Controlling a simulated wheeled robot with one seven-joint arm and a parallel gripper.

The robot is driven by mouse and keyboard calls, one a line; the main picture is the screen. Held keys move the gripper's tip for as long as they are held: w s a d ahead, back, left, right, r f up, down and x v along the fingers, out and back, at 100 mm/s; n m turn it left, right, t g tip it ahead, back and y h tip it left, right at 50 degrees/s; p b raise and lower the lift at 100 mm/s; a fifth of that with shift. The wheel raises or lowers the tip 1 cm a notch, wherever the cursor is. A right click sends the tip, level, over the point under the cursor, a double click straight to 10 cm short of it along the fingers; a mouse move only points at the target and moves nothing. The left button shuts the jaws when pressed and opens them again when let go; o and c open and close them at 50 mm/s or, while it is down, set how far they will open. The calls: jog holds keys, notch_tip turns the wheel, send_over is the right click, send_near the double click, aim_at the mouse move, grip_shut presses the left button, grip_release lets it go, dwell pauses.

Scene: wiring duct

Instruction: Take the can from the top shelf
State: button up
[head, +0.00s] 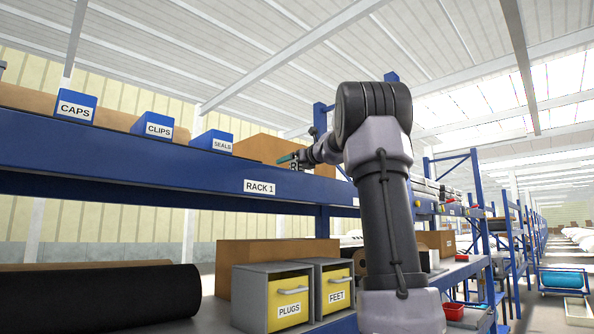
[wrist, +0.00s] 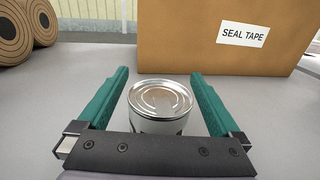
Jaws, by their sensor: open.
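In the wrist view a can (wrist: 160,101) with a bare metal lid and a pale side stands upright on the grey shelf surface (wrist: 75,72). My gripper (wrist: 158,78) is open, with one green finger to the left of the can and one to the right. The can sits between the fingers, with a visible gap on each side near the tips. Its lower part is hidden by my gripper's crossbar. In the head view my gripper (head: 287,159) is at the top shelf (head: 215,172) of Rack 1, and the can is not visible there.
A cardboard box labelled seal tape (wrist: 225,35) stands just behind the can. Brown rolls (wrist: 25,35) lie at the back left. In the head view blue bins for seals (head: 212,142), clips (head: 155,128) and caps (head: 75,107) stand left on the top shelf. Plugs and feet drawers (head: 290,297) are below.

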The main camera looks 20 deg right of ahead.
grip_shut()
